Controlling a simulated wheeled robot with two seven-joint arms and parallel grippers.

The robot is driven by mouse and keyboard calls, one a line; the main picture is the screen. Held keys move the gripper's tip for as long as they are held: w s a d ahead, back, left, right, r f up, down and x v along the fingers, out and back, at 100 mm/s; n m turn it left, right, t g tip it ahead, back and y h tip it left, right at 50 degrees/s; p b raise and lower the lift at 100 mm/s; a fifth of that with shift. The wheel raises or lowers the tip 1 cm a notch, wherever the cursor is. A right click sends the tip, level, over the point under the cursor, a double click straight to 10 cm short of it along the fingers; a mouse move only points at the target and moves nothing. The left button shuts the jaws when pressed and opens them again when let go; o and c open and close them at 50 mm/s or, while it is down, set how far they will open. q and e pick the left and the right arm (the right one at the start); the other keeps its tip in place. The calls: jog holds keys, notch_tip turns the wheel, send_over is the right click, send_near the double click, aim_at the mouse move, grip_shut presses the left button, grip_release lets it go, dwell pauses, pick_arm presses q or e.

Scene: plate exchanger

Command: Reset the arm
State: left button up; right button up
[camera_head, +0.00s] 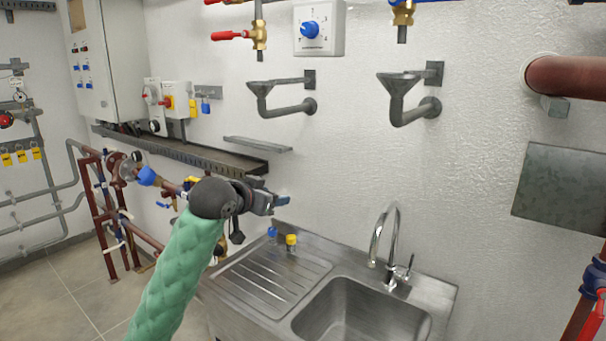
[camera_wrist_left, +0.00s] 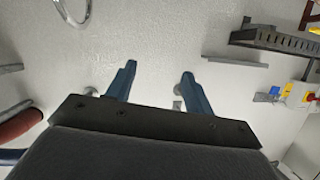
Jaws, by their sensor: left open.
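My left arm comes in from the lower left in a green padded sleeve. Its left gripper (camera_head: 284,202) is held out in front of the white wall, above the back edge of the sink's drainboard. In the left wrist view, the left gripper (camera_wrist_left: 157,82) shows two blue fingers spread apart with nothing between them. The wall lies beyond the fingertips. My right gripper is in neither view.
A steel sink (camera_head: 363,310) with a curved tap (camera_head: 394,240) stands below and right of the gripper. A blue cap (camera_head: 272,232) and a yellow cap (camera_head: 291,240) stand on the drainboard. Red pipework (camera_head: 103,215) is at left. Drain funnels (camera_head: 276,90) project from the wall.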

pick_arm(q)
jog(key=s+a+f+n+g+y, duration=0.1)
jog(key=s+a+f, duration=0.1)
jog(key=s+f, duration=0.65)
jog(key=s+a+f+n+g+y, duration=0.1)
jog(key=s+a+f+g, duration=0.15)
jog(key=f, duration=1.05)
jog(key=s+a+f+n+y, duration=0.1)
jog(key=s+a+f, duration=0.1)
jog(key=s+f, duration=0.6)
jog(key=s+a+f+n+g+y, duration=0.1)
jog(key=s+a+f+g+y, duration=0.2)
jog(key=s+f, duration=0.8)
jog(key=s+a+f+n+g+y, duration=0.15)
jog(key=s+a+f, duration=0.4)
jog(key=s, duration=0.95)
jog(key=s+d+f+g, duration=0.1)
jog(key=s+f, duration=0.1)
jog(key=f, duration=1.3)
jog(key=s+d+f+g+h, duration=0.1)
jog(key=d+f, duration=0.1)
jog(key=f, duration=1.3)
jog(key=s+d+f+g, duration=0.1)
jog(key=s+f, duration=0.1)
jog(key=f, duration=1.3)
jog(key=shift+s+d, duration=0.15)
jog(key=shift+s, duration=0.15)
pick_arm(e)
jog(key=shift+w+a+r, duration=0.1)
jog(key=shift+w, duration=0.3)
